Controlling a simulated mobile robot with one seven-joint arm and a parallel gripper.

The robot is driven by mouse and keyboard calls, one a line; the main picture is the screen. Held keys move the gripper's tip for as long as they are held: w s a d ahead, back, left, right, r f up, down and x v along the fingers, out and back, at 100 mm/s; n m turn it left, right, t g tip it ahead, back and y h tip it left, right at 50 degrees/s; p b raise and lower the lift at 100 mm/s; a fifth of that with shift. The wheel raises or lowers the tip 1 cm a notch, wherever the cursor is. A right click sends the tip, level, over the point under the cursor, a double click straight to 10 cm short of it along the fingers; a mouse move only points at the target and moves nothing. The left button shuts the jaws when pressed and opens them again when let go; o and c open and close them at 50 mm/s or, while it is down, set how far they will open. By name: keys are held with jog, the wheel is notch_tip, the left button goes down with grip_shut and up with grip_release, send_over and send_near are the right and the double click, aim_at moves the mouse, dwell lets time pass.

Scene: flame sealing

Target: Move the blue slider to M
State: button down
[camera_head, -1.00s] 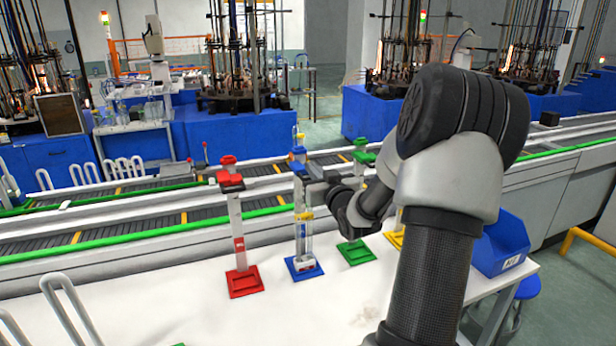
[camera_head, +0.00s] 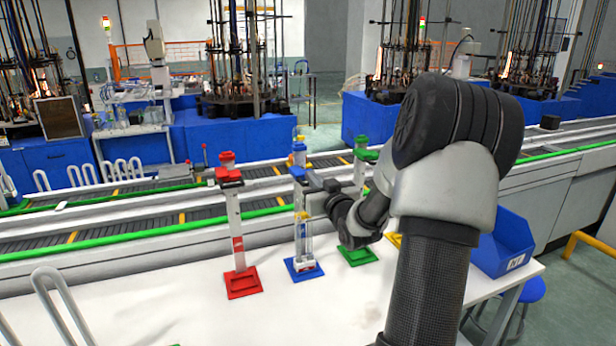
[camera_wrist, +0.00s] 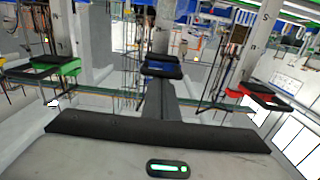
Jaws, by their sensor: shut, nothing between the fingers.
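The blue stand has a square base (camera_head: 304,270), an upright post and a blue slider (camera_head: 297,172) near its upper part. In the wrist view the blue slider (camera_wrist: 162,68) is straight ahead, partly hidden by dark parts in front of it. My gripper (camera_head: 312,184) is shut and empty, just to the right of the blue post, close to the slider; I cannot tell whether they touch. The M mark cannot be read in these frames.
A red stand (camera_head: 243,283) is on the left and a green stand (camera_head: 357,256) on the right, with a yellow one (camera_head: 394,240) mostly behind my arm. A blue bin (camera_head: 503,246) is at the table's right end. The front of the white table (camera_head: 190,300) is mostly clear.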

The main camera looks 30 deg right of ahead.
notch_tip(320, 180, down, 5)
jog(key=b, duration=0.4)
jog(key=shift+f+b, duration=0.15)
jog(key=shift+b, duration=0.2)
dwell(0.4)
jog(key=shift+r+p, duration=0.3)
jog(key=shift+r, duration=0.45)
jog(key=v, duration=1)
jog(key=shift+b, duration=0.35)
jog(key=shift+d, duration=0.1)
